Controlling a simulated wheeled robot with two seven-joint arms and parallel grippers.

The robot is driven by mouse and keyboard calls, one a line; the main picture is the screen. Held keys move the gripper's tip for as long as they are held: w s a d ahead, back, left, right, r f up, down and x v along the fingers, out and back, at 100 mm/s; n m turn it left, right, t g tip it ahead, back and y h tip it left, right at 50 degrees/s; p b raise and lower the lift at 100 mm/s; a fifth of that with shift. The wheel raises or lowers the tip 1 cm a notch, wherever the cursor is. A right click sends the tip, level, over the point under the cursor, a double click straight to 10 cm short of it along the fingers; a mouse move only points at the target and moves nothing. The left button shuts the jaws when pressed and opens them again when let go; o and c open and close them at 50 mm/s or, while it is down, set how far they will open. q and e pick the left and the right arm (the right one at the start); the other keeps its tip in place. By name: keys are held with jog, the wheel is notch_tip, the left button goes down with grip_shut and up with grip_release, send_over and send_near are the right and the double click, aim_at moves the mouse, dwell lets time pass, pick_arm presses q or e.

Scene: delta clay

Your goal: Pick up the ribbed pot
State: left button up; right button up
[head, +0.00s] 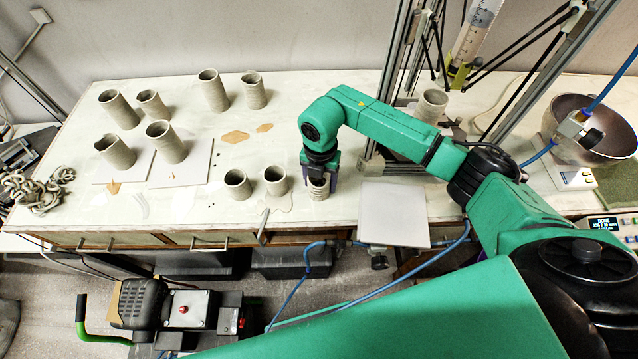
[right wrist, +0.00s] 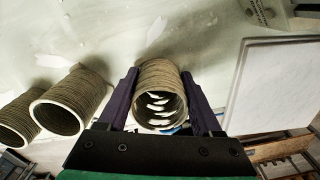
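The ribbed pot (head: 319,190) is a small grey-beige clay cylinder near the table's front edge, mostly hidden by my right gripper (head: 320,178) in the head view. The right wrist view shows the ribbed pot (right wrist: 161,75) with its open mouth towards the camera and light slits in its inner wall. My right gripper's dark purple fingers (right wrist: 161,98) stand on either side of it, very close to its wall. I cannot tell whether they press on it. The pot appears to stand on the table. My left gripper is not in view.
Two similar short pots (head: 237,184) (head: 275,180) stand just left of the ribbed pot. Taller clay cylinders (head: 165,142) stand farther left and back. A pale square board (head: 394,213) lies to the right. A frame upright (head: 392,80) rises behind my right arm.

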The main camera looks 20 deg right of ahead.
jog(key=shift+r, duration=0.15)
notch_tip(320, 180, up, 20)
jog(key=p, duration=0.7)
